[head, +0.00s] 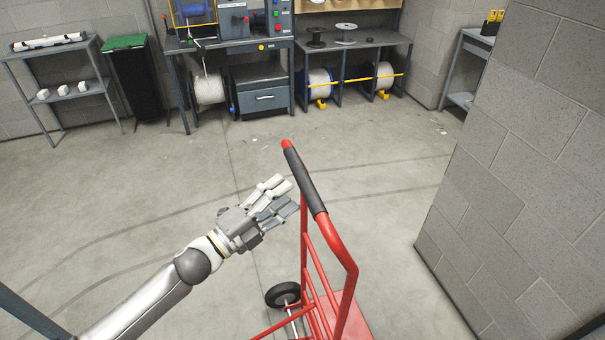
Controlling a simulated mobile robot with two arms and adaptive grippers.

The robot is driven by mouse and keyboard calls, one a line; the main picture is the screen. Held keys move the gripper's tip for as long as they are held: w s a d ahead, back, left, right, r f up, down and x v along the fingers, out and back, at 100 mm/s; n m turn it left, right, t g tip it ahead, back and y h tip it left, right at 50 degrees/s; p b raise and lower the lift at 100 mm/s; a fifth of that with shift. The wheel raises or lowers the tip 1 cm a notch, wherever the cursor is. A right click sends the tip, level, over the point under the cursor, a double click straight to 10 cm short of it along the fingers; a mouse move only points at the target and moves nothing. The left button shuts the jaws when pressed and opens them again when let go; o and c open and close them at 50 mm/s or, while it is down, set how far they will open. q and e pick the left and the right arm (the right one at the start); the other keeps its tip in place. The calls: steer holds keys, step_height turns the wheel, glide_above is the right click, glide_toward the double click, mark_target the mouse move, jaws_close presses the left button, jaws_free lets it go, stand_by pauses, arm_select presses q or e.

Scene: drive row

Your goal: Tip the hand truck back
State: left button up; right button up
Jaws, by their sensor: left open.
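The hand truck is red (351,290), with a black grip (304,180) on its top handle bar. It stands in the lower middle of the head view; its lower part runs out of the bottom of the picture. One black wheel (283,295) shows on its left side. My left gripper (284,192) is open and empty, just left of the black grip. Its fingertips point toward the handle and look close to it; I cannot tell whether they touch. My right gripper is not in view.
A block wall (520,180) stands close on the right. At the back are a workbench (240,45) with a drawer unit, a shelf with cable spools (318,88), a black bin with a green lid (125,42) and a side shelf (60,92). The floor between is clear.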

mark_target(298, 182)
arm_select(q)
steer(key=p+x, duration=0.1)
steer(key=x, duration=0.4)
steer(key=shift+s+r, duration=0.15)
steer(key=shift+s, duration=0.05)
steer(key=shift+p+x, duration=0.35)
steer(key=shift+x, duration=0.45)
steer(key=c, duration=0.5)
jaws_close()
